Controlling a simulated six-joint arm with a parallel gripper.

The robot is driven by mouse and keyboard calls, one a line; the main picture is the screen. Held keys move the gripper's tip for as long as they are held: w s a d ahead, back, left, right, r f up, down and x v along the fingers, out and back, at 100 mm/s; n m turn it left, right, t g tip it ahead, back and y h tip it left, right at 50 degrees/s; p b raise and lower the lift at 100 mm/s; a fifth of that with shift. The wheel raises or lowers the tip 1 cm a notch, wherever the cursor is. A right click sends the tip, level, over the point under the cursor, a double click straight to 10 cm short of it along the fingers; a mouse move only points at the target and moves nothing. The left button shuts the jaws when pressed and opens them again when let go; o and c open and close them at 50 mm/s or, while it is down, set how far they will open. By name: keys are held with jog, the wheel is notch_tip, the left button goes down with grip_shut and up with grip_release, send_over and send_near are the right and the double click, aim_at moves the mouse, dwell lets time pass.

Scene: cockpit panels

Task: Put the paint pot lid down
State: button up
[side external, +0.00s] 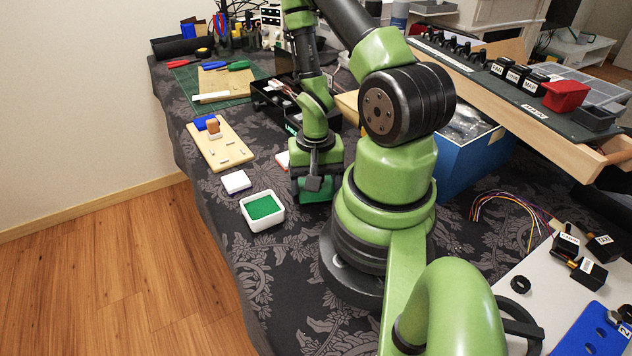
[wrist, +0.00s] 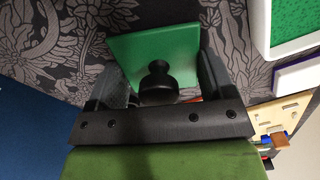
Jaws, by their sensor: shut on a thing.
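My gripper (side external: 313,180) points down over the dark patterned cloth, right of the open paint pot (side external: 262,211). In the wrist view my gripper (wrist: 158,78) has its two dark fingers either side of the black knob of a green square lid (wrist: 155,47). The green lid (side external: 316,190) shows under the gripper in the side external view, partly hidden by it. I cannot tell whether it touches the cloth. The pot is a white square tub with green paint inside, and its corner shows at upper right in the wrist view (wrist: 263,30).
A small white block (side external: 236,181) lies beside the pot. A wooden board (side external: 222,148) with a blue piece and an orange-brown block lies beyond. A blue bin (side external: 462,165) stands to the right and a black tray (side external: 272,98) behind. Cloth around the lid is partly free.

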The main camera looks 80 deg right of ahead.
jog(key=shift+f, duration=0.3)
jog(key=o, duration=1)
jog(key=shift+r, duration=0.15)
notch_tip(320, 180, up, 12)
jog(key=shift+f, duration=0.1)
jog(key=shift+w+r, duration=0.2)
jog(key=shift+r, duration=0.1)
jog(key=w+a+r+n+t+h, duration=0.1)
jog(key=w+a+r+n+t, duration=0.35)
jog(key=r, duration=0.55)
jog(key=s+a+r+n+t+y, duration=0.1)
jog(key=a+r, duration=0.1)
jog(key=a, duration=0.1)
jog(key=s+a+r+n+y, duration=0.1)
jog(key=a+r+n, duration=0.1)
jog(key=a+r, duration=0.1)
jog(key=s+a+r+n+t+y, duration=0.1)
jog(key=a+r+n, duration=0.1)
jog(key=a, duration=0.3)
jog(key=shift+s+a+r+t, duration=0.15)
jog(key=shift+r+t, duration=0.05)
jog(key=shift+r, duration=0.2)
jog(key=shift+s+a+r+t, duration=0.1)
jog(key=shift+r+t, duration=0.05)
jog(key=shift+r, duration=0.2)
